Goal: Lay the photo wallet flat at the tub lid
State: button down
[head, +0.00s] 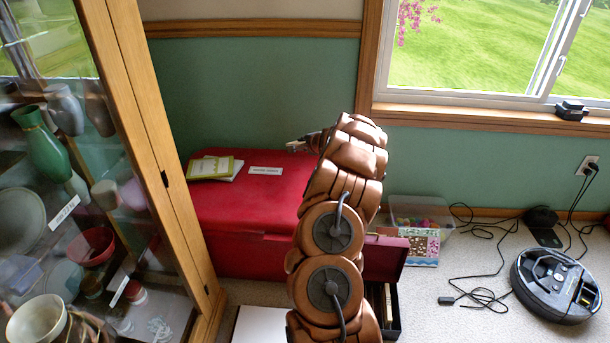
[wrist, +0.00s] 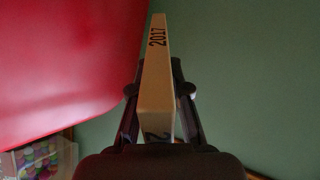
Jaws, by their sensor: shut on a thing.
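My gripper (wrist: 159,90) is shut on a cream, narrow-edged thing marked "2017", seemingly the photo wallet (wrist: 156,70); it stands edge-on between the fingers in the wrist view. In the head view my gripper (head: 308,141) is small beyond my arm, with a pale end of the wallet (head: 294,144) showing, over the back right of the red tub. The tub lid (head: 240,208) is red and broad; it fills the upper left of the wrist view (wrist: 60,60). The gap between wallet and lid is hard to judge.
Booklets (head: 215,168) and a white label (head: 265,170) lie on the lid's back left. A glass cabinet (head: 150,130) stands left. A clear box of coloured balls (head: 420,212), an open dark red case (head: 386,257) and a robot vacuum (head: 556,284) are right. The lid's middle is clear.

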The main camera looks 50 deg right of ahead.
jog(key=shift+f+b, duration=2.8)
jog(key=shift+f, duration=1.25)
jog(key=c, duration=1.3)
grip_release()
jog(key=shift+b+v, duration=0.85)
jog(key=shift+v, duration=3.15)
